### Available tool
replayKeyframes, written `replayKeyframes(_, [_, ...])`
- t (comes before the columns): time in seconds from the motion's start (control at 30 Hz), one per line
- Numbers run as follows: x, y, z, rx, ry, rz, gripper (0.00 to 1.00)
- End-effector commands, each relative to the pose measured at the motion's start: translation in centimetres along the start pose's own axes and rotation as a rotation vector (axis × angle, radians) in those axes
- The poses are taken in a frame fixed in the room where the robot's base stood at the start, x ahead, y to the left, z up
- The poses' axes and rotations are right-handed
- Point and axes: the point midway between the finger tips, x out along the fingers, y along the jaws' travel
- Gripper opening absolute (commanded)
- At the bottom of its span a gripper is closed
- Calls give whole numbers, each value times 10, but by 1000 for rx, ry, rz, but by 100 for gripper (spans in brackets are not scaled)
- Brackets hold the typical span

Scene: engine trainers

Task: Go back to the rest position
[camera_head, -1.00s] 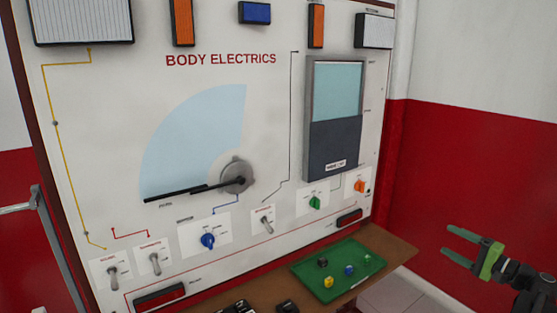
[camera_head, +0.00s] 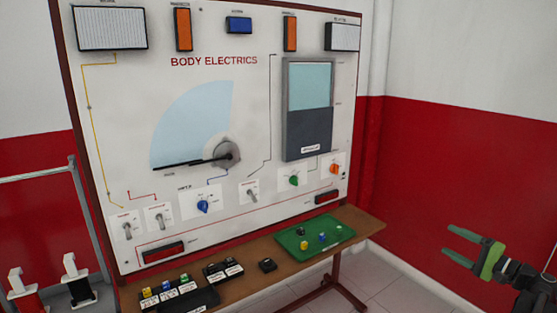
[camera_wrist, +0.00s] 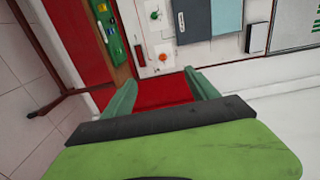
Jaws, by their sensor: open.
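My gripper (camera_head: 470,242) is at the right of the head view, with green fingers apart and nothing between them. It is held in the air in front of the red lower wall, to the right of the board and shelf and clear of both. In the wrist view my gripper (camera_wrist: 160,95) shows its two fingers spread, with red wall between them. The Body Electrics board (camera_head: 240,110) stands upright at the left and middle of the head view.
A brown shelf (camera_head: 360,225) runs below the board. It bears a green tray (camera_head: 300,246) with several small coloured pieces, and black blocks to its left. Grey rails (camera_head: 40,175) stand at the far left. Floor (camera_head: 385,280) shows free right of the shelf.

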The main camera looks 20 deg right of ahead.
Motion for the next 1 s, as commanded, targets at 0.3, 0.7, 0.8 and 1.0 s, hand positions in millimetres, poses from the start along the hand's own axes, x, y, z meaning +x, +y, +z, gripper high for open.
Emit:
replayKeyframes(0.3, [69,-1,34,0,-104,-2,68])
replayKeyframes(0.7, [202,1,137,-4,-334,9,68])
replayKeyframes(0.8, [249,10,194,-16,-436,49,68])
replayKeyframes(1.0, [321,43,324,-78,-648,186,68])
